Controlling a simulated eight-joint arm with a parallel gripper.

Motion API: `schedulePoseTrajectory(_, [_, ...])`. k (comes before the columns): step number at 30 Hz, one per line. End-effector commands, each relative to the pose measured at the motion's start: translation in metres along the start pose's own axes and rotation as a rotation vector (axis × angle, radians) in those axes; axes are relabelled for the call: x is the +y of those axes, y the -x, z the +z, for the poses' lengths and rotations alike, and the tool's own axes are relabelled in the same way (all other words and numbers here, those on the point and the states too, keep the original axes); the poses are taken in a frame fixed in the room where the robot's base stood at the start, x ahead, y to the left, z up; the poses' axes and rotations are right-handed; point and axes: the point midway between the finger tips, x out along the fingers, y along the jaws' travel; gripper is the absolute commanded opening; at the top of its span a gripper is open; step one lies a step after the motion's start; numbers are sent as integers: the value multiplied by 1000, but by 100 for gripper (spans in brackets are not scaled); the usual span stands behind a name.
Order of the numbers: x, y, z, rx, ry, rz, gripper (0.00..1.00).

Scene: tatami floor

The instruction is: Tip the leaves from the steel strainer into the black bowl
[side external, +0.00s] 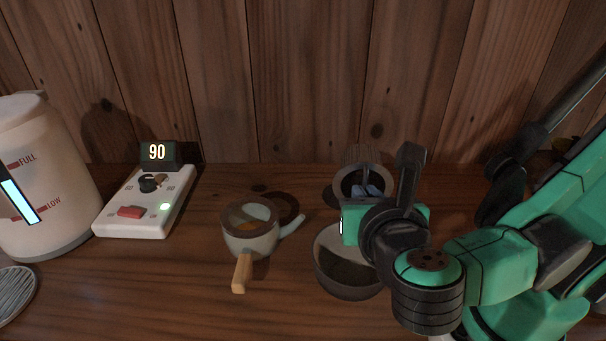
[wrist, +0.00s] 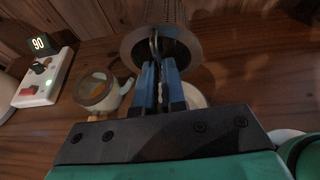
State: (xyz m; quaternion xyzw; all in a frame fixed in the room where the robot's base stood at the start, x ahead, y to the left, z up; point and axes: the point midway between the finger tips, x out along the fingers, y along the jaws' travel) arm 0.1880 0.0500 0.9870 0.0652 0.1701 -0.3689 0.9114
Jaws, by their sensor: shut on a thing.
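The steel strainer (side external: 347,180) is held up at the back, right of centre, its round rim facing the side camera. In the wrist view the strainer (wrist: 133,42) is at the top, its mesh body extending away beyond the rim. My gripper (side external: 366,191) has its blue fingers closed on the strainer's near side; the fingers (wrist: 158,66) also show in the wrist view. A round bowl with a dark inside (side external: 341,287), apparently the black bowl, stands below and in front of the strainer, partly hidden by my gripper. I cannot make out any leaves.
A small pot (side external: 250,243) with a wooden handle and a spout stands left of the bowl. A white control box (side external: 133,213) showing 90 and a white kettle (side external: 45,180) stand farther left. A plank wall (side external: 310,80) closes the back. The front centre is clear.

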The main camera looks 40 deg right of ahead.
Motion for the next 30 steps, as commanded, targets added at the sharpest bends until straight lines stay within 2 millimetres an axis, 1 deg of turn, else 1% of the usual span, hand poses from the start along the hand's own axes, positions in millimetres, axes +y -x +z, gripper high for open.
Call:
schedulePoseTrajectory(21, [0,2,-4,-85,11,-4,0])
schedulePoseTrajectory(26, [0,2,-2,-71,8,-4,0])
schedulePoseTrajectory(30, [-1,0,1,2,-2,-2,0])
